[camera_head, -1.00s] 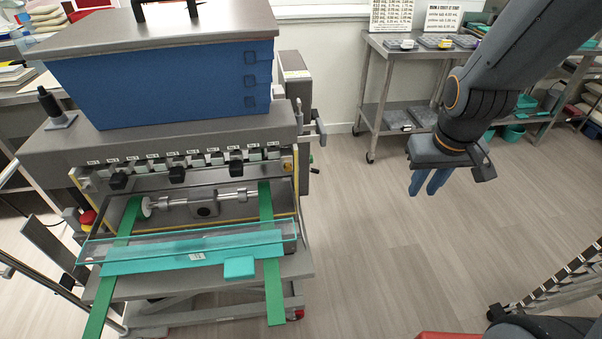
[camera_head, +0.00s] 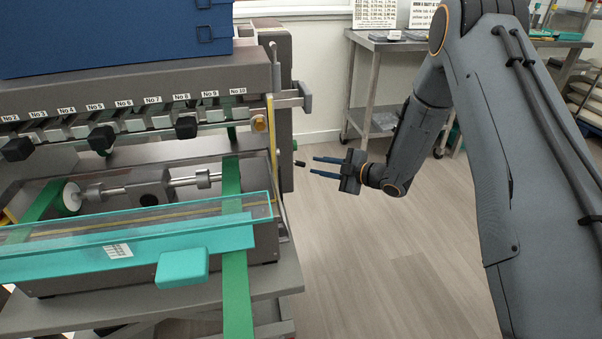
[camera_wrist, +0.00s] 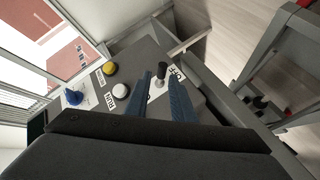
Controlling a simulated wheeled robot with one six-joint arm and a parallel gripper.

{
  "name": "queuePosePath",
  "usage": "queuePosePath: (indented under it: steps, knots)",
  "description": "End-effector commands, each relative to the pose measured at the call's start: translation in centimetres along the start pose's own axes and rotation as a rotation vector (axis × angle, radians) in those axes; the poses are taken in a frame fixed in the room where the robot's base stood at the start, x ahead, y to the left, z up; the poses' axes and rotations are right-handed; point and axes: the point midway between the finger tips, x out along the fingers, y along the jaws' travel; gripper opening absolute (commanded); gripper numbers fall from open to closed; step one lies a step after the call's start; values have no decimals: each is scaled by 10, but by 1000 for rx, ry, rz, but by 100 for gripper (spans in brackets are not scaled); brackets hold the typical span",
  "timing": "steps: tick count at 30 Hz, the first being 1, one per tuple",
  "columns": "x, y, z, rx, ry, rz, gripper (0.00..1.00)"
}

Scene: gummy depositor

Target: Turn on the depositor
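The depositor (camera_head: 130,185) fills the left of the head view, with numbered nozzle valves and a clear guard in front. My gripper (camera_head: 316,167) is beside its right side, pointing left, with its two blue fingers apart and empty. A small black lever (camera_head: 300,163) sticks out just off the fingertips. In the wrist view, a grey control panel carries a black-tipped lever (camera_wrist: 162,69), seen between the fingertips (camera_wrist: 162,77). A yellow button (camera_wrist: 109,69), a white button (camera_wrist: 120,91) and a blue knob (camera_wrist: 74,97) sit left of it. Contact with the lever cannot be told.
A grey handle (camera_head: 303,97) projects from the depositor above my gripper. A teal block (camera_head: 182,267) and a green belt (camera_head: 233,285) are at its front. A steel table (camera_head: 385,45) stands behind. The floor right of the depositor is clear.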

Motion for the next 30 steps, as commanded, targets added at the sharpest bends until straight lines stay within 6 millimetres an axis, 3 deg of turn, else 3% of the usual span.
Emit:
queuePosePath:
  steps: [18,30]
  knots:
    - [74,-5,-2,-12,27,0,22]
    - [81,-4,-3,-12,26,0,21]
